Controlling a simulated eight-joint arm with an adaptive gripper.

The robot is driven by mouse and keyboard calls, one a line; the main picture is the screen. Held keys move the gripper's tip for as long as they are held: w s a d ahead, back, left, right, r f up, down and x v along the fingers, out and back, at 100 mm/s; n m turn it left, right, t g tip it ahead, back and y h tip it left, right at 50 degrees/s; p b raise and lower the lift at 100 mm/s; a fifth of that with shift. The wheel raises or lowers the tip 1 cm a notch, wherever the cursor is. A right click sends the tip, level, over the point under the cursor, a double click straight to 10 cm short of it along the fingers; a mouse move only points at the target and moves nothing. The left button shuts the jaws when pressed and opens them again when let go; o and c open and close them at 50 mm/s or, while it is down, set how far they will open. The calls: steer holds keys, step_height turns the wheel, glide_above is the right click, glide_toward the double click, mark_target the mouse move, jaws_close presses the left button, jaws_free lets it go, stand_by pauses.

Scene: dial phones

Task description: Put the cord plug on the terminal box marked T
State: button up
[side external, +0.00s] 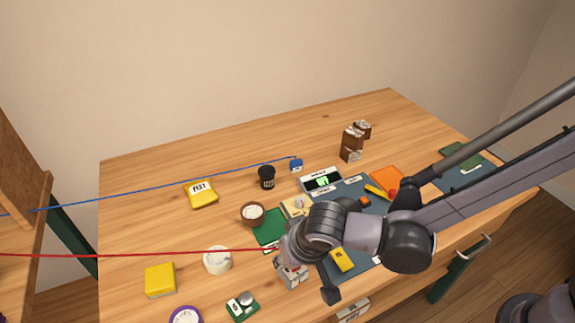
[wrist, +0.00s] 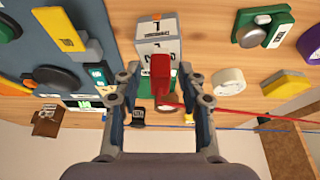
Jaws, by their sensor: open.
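A red plug (wrist: 161,76) with a taut red cord (wrist: 235,112) stands between the fingers of my gripper (wrist: 160,84) in the wrist view. The fingers are apart, with a gap on each side of the plug. Directly behind the plug is a light grey box (wrist: 158,28) with white labels; its marking is upside down and I cannot read it surely. I cannot tell whether plug and box touch. In the side view the grey box (side external: 292,276) is partly hidden by my wrist, and the red cord (side external: 150,253) runs in from the left.
A blue cord (side external: 150,188) ends at a small blue box (side external: 296,165). A white roll (side external: 217,260), yellow boxes (side external: 160,280), a green device (side external: 242,306) and a brown cup (side external: 253,214) stand nearby. A dark mat (side external: 368,207) holds several tools.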

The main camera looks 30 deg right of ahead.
steer(key=v, duration=1.2)
steer(key=d+r+t, duration=0.2)
steer(key=d, duration=2.8)
steer(key=shift+t, duration=0.3)
